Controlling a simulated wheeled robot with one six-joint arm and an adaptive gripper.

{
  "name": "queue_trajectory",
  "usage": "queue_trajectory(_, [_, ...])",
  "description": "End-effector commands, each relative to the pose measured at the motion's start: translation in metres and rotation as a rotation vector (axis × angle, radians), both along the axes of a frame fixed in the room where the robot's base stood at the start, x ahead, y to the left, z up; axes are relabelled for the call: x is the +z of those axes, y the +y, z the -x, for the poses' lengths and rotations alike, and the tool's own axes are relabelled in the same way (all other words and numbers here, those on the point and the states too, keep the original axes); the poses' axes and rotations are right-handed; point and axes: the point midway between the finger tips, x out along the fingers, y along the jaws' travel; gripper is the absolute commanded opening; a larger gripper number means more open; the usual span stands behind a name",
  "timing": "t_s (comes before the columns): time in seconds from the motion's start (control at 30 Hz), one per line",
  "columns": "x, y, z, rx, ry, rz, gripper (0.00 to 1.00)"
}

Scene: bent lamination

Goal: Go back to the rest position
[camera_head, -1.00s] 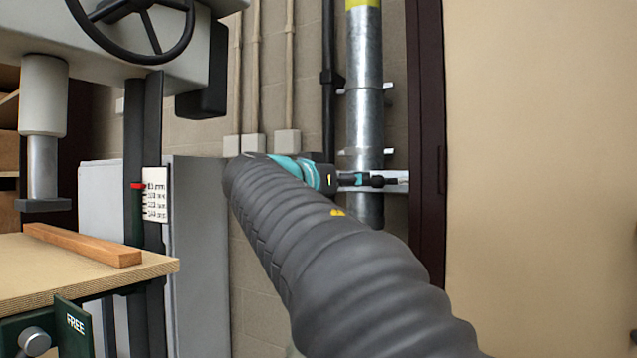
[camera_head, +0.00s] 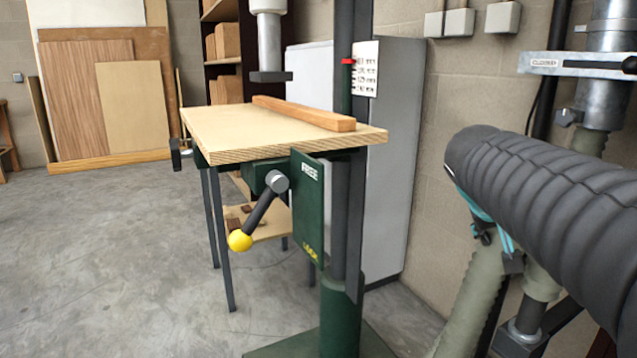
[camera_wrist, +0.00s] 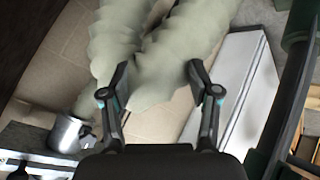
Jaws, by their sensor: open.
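My gripper (camera_wrist: 158,74) shows in the wrist view with its two dark fingers spread apart and nothing between them. Beyond the fingertips are thick grey-green lumpy hoses (camera_wrist: 145,55); whether the fingers touch them I cannot tell. In the head view my ribbed dark arm fills the right side, with a teal joint below it. The fingertips cannot be made out there. The same kind of hose (camera_head: 474,300) hangs beneath my arm.
The press table (camera_head: 225,132) bears a wooden strip (camera_head: 304,113). Its green plate (camera_head: 308,205) reads FREE and LOCK, beside a yellow-knobbed lever (camera_head: 240,240). A metal duct carries a plate marked CLOSED (camera_head: 575,64). The floor (camera_head: 110,260) at left is clear.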

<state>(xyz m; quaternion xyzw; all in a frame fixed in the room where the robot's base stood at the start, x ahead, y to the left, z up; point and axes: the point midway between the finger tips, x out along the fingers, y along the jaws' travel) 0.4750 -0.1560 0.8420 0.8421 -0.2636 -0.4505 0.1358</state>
Motion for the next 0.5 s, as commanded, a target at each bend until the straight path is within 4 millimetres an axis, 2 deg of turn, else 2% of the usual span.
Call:
queue_trajectory(0.03, [-0.023, 0.017, 0.016, 0.047, 0.039, -0.053, 0.61])
queue_trajectory(0.1, [-0.055, 0.042, 0.038, 0.117, 0.086, -0.134, 0.61])
queue_trajectory(0.17, [-0.081, 0.063, 0.059, 0.170, 0.120, -0.205, 0.61])
queue_trajectory(0.3, [-0.134, 0.113, 0.113, 0.263, 0.157, -0.375, 0.61])
queue_trajectory(0.4, [-0.161, 0.139, 0.146, 0.280, 0.151, -0.477, 0.61])
queue_trajectory(0.5, [-0.174, 0.152, 0.169, 0.286, 0.141, -0.524, 0.61])
